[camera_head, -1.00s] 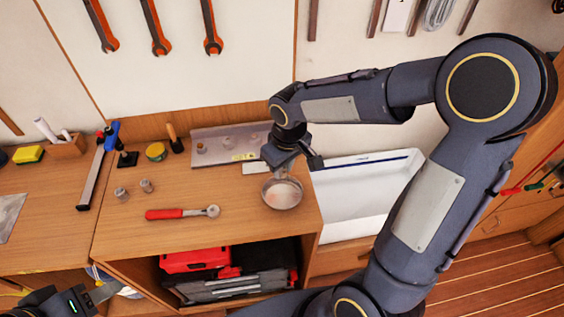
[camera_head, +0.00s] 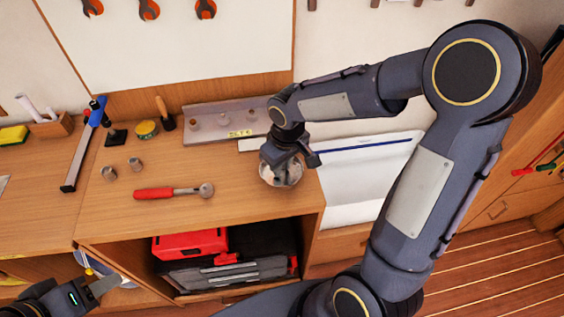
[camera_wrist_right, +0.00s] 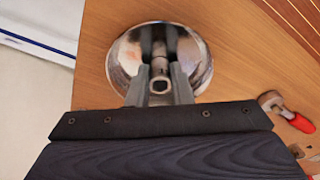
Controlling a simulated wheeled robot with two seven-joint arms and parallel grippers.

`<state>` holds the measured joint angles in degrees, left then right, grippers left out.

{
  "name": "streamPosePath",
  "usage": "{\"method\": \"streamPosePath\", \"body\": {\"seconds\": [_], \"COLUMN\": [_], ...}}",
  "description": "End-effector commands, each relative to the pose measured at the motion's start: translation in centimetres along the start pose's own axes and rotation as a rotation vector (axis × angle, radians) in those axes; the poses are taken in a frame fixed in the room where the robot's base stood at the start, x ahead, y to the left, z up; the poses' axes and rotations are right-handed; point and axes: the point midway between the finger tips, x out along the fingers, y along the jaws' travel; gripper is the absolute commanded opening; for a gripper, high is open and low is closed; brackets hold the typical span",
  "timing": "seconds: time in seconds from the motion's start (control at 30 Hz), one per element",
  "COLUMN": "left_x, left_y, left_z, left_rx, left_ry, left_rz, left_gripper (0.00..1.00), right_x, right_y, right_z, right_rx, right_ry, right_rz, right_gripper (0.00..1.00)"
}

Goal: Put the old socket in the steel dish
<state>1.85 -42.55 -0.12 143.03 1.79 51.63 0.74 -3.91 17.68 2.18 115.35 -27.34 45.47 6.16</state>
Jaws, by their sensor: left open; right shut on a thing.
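The steel dish (camera_head: 270,177) stands near the right end of the workbench; the right wrist view shows its round shiny bowl (camera_wrist_right: 201,52). My right gripper (camera_head: 283,165) is over the dish, pointing down. In the right wrist view its fingers (camera_wrist_right: 160,80) are shut on a small metal socket (camera_wrist_right: 160,67), held over or within the dish; I cannot tell whether it touches the bottom. Two more grey sockets (camera_head: 110,173) (camera_head: 135,164) stand on the bench at left. My left gripper (camera_head: 100,286) is open and empty at the lower left, away from the bench top.
A red-handled ratchet (camera_head: 168,192) lies left of the dish. A metal rail (camera_head: 214,129) with several sockets is behind it. A white tray (camera_head: 350,190) lies to the right. A red toolbox (camera_head: 190,244) sits on the shelf below. Bench between ratchet and dish is clear.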

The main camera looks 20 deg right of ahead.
Motion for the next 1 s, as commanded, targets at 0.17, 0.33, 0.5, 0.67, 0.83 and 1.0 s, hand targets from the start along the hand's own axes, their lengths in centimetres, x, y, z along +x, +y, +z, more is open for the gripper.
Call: {"method": "streamPosePath", "body": {"seconds": [0.17,0.33,0.5,0.67,0.83,1.0], "left_x": [-0.05,-0.05,-0.05,-0.04,-0.04,-0.26], "left_y": [0.02,0.02,0.02,0.02,0.02,0.12], "left_z": [-0.03,-0.03,-0.03,-0.02,-0.02,-0.13], "left_rx": [0.000,0.000,0.000,0.000,0.000,0.000], "left_ry": [0.000,0.000,0.000,0.000,0.000,0.000], "left_rz": [0.000,0.000,0.000,0.000,0.000,0.000], "left_gripper": [0.48,0.48,0.48,0.48,0.48,0.48], "right_x": [-0.05,-0.06,-0.06,-0.06,-0.06,-0.37], "right_y": [0.00,0.00,0.00,-0.01,-0.01,0.00], "right_z": [0.00,0.00,-0.01,-0.01,-0.01,-0.05], "right_rx": [0.000,0.000,0.000,0.000,0.000,0.000], "right_ry": [0.000,0.000,0.000,0.000,0.000,0.001], "right_rz": [0.000,0.000,0.000,0.000,0.000,0.000], "right_gripper": [0.22,0.44,0.45,0.45,0.45,0.45]}}
